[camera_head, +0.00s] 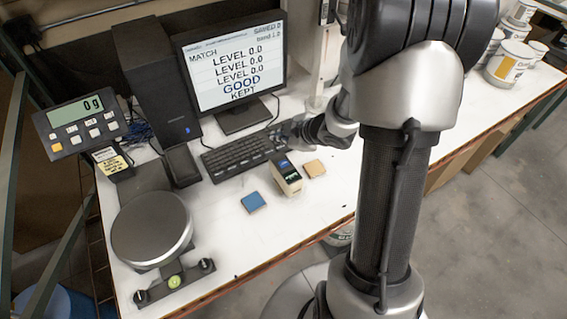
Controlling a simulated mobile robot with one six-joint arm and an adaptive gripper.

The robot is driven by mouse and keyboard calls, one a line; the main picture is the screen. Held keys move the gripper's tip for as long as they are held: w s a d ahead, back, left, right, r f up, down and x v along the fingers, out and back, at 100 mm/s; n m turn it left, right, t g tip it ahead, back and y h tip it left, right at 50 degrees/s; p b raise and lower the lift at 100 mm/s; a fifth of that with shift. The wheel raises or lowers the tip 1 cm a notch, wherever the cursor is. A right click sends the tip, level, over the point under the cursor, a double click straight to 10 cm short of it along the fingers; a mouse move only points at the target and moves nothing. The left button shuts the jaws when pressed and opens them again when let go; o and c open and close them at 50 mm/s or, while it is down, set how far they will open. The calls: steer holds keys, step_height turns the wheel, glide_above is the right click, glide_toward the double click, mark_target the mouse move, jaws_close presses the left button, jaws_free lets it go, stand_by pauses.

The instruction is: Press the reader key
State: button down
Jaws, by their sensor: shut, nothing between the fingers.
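The reader (287,178) looks to be the small upright white and dark device on the white bench, between a blue swatch (253,202) and a tan swatch (315,168). Its key is too small to make out. My gripper (291,146) is just behind and above the reader, beside the right end of the keyboard. It is small and partly hidden by my own arm; the fingers look shut and empty. I cannot tell whether they touch the reader. The monitor (238,70) reads MATCH, several LEVEL 0.0 lines, GOOD and KEPT.
A black keyboard (238,155) lies before the monitor. A round scale (152,228) stands at left, its display (81,121) showing 0 g. A dark computer tower (158,82) is behind. Paint cans (509,63) stand far right. The bench front near the blue swatch is clear.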

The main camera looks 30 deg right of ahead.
mark_target(282, 165)
steer(key=shift+f+b, duration=3.85)
steer(key=shift+f, duration=0.35)
steer(key=shift+f+b, duration=0.35)
steer(key=shift+f, duration=0.1)
steer(key=shift+f, duration=0.35)
steer(key=shift+r, duration=0.15)
steer(key=shift+r+p, duration=0.6)
steer(key=shift+r, duration=0.1)
step_height(282, 165, up, 5)
steer(key=p, duration=0.5)
